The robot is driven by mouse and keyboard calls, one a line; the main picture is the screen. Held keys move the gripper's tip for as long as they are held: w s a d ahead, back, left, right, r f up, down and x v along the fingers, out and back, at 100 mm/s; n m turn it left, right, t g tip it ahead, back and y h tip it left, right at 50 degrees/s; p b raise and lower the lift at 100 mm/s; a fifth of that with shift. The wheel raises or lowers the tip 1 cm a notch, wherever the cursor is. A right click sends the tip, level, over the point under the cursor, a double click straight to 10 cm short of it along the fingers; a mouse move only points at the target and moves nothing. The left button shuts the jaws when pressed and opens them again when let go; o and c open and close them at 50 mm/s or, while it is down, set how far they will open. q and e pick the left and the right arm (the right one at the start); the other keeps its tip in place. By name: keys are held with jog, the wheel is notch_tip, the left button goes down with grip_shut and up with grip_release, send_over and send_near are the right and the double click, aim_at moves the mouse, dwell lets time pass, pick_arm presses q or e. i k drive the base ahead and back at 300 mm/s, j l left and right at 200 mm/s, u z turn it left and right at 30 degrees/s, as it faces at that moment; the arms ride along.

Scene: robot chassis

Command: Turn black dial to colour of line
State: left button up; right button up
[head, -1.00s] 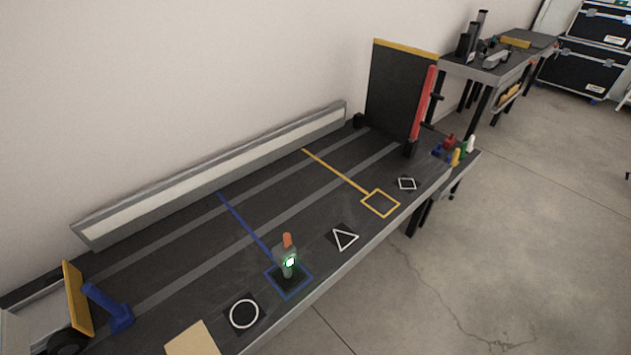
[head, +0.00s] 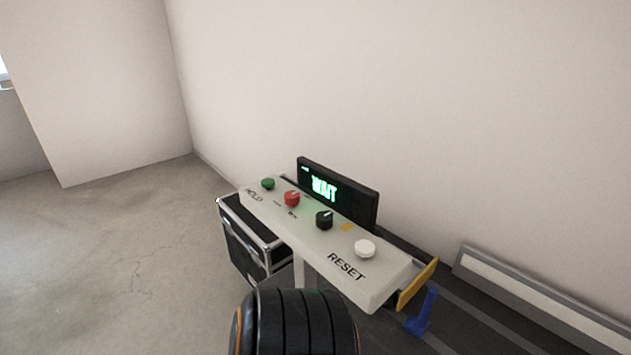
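A green button (head: 268,184) is at the panel's far left by the word HOLD. A black display (head: 338,194) behind the panel reads WAIT in green. The coloured lines on the table are out of view now. Neither gripper is in view.
A black case with metal edges (head: 250,245) stands on the floor left of the panel. A yellow plate (head: 418,283) and a blue handle-like part (head: 421,313) are by the panel's right end. A wall rises behind; open floor is at left.

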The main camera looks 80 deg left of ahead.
aim_at(325, 220)
jog(key=l+u, duration=0.1)
jog(key=u, duration=2.45)
